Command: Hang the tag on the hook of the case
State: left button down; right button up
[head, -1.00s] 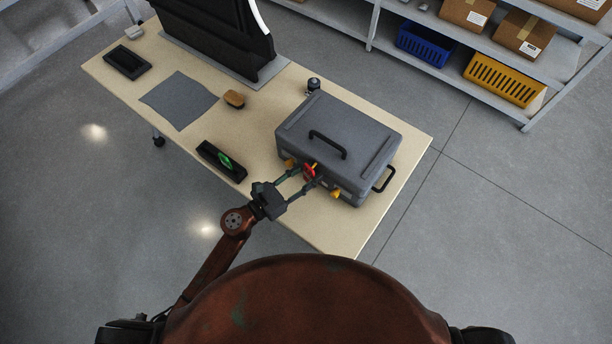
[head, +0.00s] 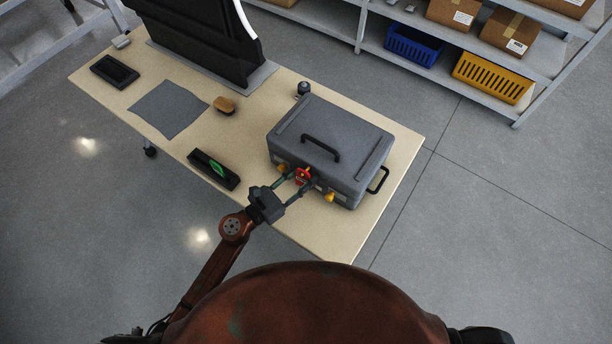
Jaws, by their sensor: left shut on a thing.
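The grey case (head: 350,138) lies on the table with its handle on top and two yellow latches on its front side. My left gripper (head: 303,182) is at the case's front, between the latches. It is shut on a small red tag (head: 302,174), which it holds close against the case front. The hook cannot be made out; the tag and fingers cover that part of the front. I cannot tell whether the tag touches the hook. My right gripper is not in view.
On the table (head: 255,128) are a black tray with a green item (head: 214,169), a tan brush-like block (head: 224,105), a grey cloth (head: 168,108) and a small dark object (head: 303,89) behind the case. A shelf with bins stands at the back right.

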pick_arm(q)
jog(key=c, duration=1.9)
grip_release()
jog(key=shift+w+a+f, duration=0.15)
jog(key=shift+w+a, duration=0.05)
jog(key=shift+w, duration=0.05)
jog(key=shift+c, duration=0.2)
jog(key=o, duration=0.5)
jog(key=shift+w+d+f, duration=0.1)
jog(key=shift+d, duration=0.05)
jog(key=shift+o, duration=0.6)
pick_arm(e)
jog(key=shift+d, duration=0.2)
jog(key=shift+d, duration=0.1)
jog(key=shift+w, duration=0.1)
